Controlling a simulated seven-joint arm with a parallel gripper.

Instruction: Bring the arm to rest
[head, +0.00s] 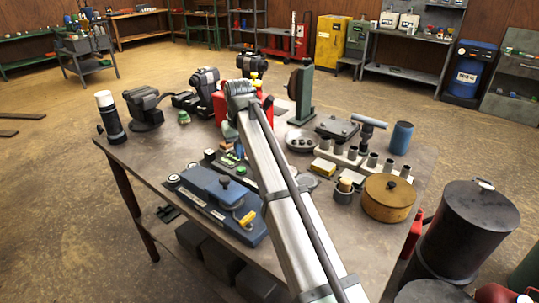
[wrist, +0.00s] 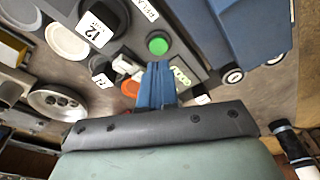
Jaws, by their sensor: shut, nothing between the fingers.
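My arm (head: 280,190) reaches up from the bottom of the head view and out over the workbench (head: 145,160). In the head view its wrist end is over the middle of the bench, and the fingers cannot be made out. In the wrist view my gripper (wrist: 157,68) has its two blue fingers together, with nothing between them. The fingertips appear over a dark control box (wrist: 185,58) with a green button (wrist: 158,44). I cannot tell how high they are above it.
A blue machine (head: 215,192) lies left of my arm. A dish (head: 303,140), a row of grey cups (head: 372,160) and a brown lidded pot (head: 388,197) stand to its right. A black-and-white cylinder (head: 109,118) stands at the bench's left edge. A dark drum (head: 455,235) is at right.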

